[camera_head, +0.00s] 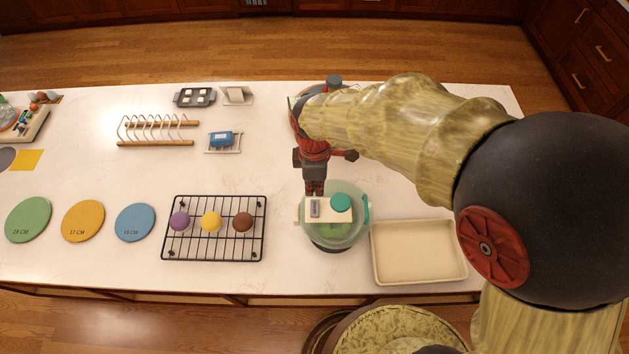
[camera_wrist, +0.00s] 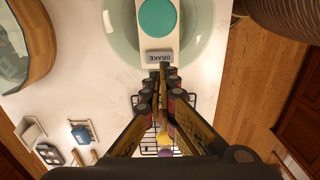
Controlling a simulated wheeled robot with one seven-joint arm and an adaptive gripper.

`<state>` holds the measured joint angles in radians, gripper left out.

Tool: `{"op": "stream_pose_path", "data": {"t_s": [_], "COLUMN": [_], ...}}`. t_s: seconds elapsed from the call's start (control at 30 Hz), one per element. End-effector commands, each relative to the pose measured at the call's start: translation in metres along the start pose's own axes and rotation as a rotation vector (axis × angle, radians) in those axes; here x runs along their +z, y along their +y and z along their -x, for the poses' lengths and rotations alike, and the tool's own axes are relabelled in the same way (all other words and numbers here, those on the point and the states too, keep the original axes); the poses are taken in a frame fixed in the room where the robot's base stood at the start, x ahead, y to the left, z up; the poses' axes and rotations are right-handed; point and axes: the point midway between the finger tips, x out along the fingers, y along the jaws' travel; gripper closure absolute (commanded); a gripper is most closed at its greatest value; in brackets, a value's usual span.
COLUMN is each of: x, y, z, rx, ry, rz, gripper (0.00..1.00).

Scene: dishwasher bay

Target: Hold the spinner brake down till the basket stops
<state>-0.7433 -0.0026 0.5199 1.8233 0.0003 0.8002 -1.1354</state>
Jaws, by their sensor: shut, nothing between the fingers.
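The salad spinner (camera_head: 364,212) stands on the counter with a pale green clear bowl and green contents inside. A cream bar crosses its lid, carrying a round teal knob (camera_head: 341,202) and a grey brake button (camera_head: 315,209). In the wrist view, the button (camera_wrist: 160,57) reads "BRAKE", with the teal knob (camera_wrist: 158,18) beyond it. My gripper (camera_head: 314,192) is shut and empty, pointing down at the bar's back edge beside the brake. Its fingertips (camera_wrist: 167,70) appear close to the button; I cannot tell whether they touch it. The basket's motion cannot be told.
A cream tray (camera_head: 419,280) sits right of the spinner. A black wire rack (camera_head: 214,259) with three coloured balls is to the left, then round coloured discs (camera_head: 82,221). A wooden plate rack (camera_head: 155,143) stands behind. Counter between rack and spinner is clear.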

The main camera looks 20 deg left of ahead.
Motion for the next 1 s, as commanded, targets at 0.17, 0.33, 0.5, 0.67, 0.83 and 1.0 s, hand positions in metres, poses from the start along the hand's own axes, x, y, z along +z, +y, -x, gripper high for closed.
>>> {"op": "stream_pose_path", "data": {"t_s": [0.17, 0.33, 0.5, 0.67, 0.83, 1.0], "x": [0.001, 0.001, 0.0, 0.0, 0.0, 0.0], "y": [-0.001, -0.001, -0.001, -0.001, -0.001, -0.001], "z": [-0.037, -0.065, -0.083, -0.09, -0.091, -0.091], "rx": [-0.005, -0.004, -0.002, -0.001, -0.001, -0.001], "ry": [-0.003, -0.002, -0.001, -0.001, 0.0, 0.0], "rz": [0.0, 0.0, 0.0, 0.0, 0.0, 0.0], "gripper": [1.0, 1.0, 1.0, 1.0, 1.0, 1.0]}}
